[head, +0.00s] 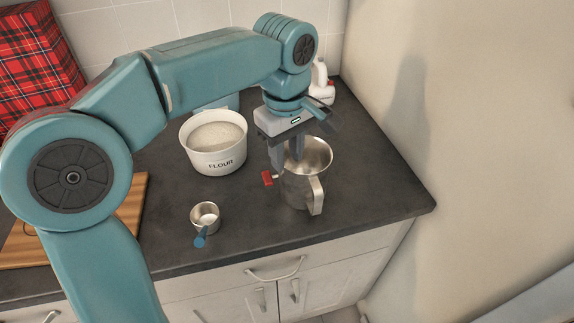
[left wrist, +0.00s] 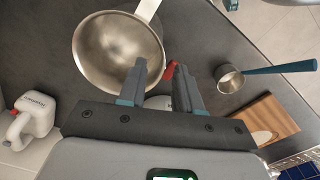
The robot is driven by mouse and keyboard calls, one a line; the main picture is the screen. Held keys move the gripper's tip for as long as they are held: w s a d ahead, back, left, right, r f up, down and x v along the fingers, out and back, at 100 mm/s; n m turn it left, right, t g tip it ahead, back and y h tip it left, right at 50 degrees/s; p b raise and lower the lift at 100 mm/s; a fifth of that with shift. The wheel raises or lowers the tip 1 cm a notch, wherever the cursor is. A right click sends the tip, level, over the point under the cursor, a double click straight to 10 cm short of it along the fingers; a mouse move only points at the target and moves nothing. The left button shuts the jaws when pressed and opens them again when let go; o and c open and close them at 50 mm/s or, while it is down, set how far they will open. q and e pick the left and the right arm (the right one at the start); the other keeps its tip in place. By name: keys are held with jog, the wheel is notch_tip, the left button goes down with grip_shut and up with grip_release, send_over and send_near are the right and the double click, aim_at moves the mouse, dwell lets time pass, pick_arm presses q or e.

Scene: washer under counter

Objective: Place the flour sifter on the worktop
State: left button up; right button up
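The flour sifter (head: 299,190) is a shiny metal cup with a handle at its front right and a red knob (head: 267,178) on its left side. It looks upright on the dark worktop (head: 255,215), near the front edge; its base contact is hard to judge. My left gripper (head: 288,158) points down over its left rim. In the left wrist view, the sifter (left wrist: 112,48) is seen from above, empty inside. One finger overlaps the cup's mouth and the other is outside, with a clear gap between them at the rim. My right gripper is not in view.
A white flour tub (head: 212,160) stands behind and left of the sifter. A small measuring cup (head: 205,215) with a blue handle lies in front left. A wooden board (head: 125,215) is at left, a white bottle (head: 321,85) at the back. Worktop right of the sifter is clear, up to the wall.

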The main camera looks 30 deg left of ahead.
pick_arm(q)
notch_tip(320, 180, up, 5)
jog(key=shift+w+f+p, duration=0.1)
jog(key=shift+p, duration=0.35)
jog(key=shift+r, duration=0.55)
jog(key=shift+s+f, duration=0.1)
jog(key=shift+s, duration=0.1)
